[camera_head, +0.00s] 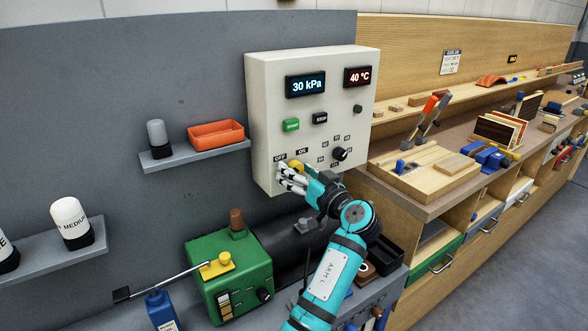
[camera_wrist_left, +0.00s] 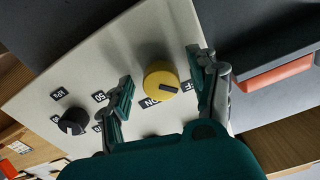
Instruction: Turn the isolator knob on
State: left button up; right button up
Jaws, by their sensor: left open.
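The yellow isolator knob (camera_head: 297,165) sits at the lower left of the white control panel (camera_head: 262,100), under OFF and ON labels. In the left wrist view the round knob (camera_wrist_left: 158,72) shows a dark pointer mark toward the lower right, away from the partly covered ON label. My left gripper (camera_head: 286,175) is open at the panel face. In the wrist view its fingers (camera_wrist_left: 161,88) stand on either side of the knob, with visible gaps. My right gripper is not in view.
A black dial (camera_head: 341,154), green button (camera_head: 291,125) and STOP button (camera_head: 320,118) are on the same panel. Displays read 30 kPa and 40 °C. A green machine (camera_head: 205,285) stands below, and a shelf with an orange tray (camera_head: 216,134) is left.

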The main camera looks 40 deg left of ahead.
pick_arm(q)
jog(key=shift+d, duration=0.1)
jog(key=shift+c, duration=1.5)
jog(key=c, duration=0.8)
jog(key=shift+c, duration=0.2)
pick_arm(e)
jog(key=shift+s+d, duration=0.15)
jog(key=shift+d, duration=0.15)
